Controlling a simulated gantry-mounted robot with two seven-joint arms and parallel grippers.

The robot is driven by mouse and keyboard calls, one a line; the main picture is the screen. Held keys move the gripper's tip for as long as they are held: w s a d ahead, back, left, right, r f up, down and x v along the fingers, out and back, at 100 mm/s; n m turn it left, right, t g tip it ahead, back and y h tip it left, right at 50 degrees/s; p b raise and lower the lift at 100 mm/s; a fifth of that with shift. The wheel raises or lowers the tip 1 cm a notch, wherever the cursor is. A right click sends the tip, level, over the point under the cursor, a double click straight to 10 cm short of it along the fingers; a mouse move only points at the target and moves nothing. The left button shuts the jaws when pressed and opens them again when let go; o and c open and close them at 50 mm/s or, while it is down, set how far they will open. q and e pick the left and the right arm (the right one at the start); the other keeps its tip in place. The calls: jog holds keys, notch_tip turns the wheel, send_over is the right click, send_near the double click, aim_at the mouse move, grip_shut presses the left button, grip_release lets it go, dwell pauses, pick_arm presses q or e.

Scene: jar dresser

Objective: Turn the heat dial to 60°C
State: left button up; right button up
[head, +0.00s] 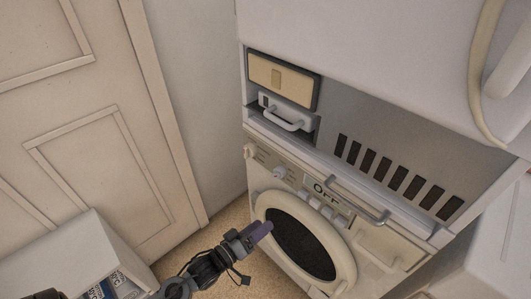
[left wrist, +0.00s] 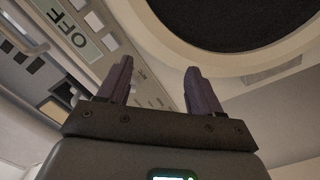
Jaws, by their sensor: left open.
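The white washing machine has a control panel (head: 300,180) above its round door (head: 268,212). A pale dial (head: 250,151) is at the panel's left end, and a second dial (head: 280,173) with a reddish mark sits right of it. Their labels are too small to read, so I cannot tell which sets heat. The display (head: 327,192) reads OFF, and it also shows in the left wrist view (left wrist: 80,38). My left gripper (head: 262,230) is open and empty, below the dials and near the door's left rim. Its fingers (left wrist: 160,85) touch no dial. My right gripper is out of view.
A niche with a white handled object (head: 285,115) is above the dials. A white box (head: 90,250) with packets stands at lower left, before a panelled door (head: 90,150). Bare floor (head: 220,220) lies left of the machine.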

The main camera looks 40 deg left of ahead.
pick_arm(q)
jog(key=p, duration=0.8)
send_near(278, 173)
notch_tip(278, 173, down, 2)
jog(key=s, duration=0.1)
jog(key=shift+m+y, duration=0.3)
jog(key=w+b, duration=0.3)
jog(key=w, duration=0.7)
jog(key=shift+w, duration=0.2)
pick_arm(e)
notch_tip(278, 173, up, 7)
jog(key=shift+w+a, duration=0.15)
pick_arm(q)
jog(key=c, duration=1.1)
jog(key=shift+o, duration=0.2)
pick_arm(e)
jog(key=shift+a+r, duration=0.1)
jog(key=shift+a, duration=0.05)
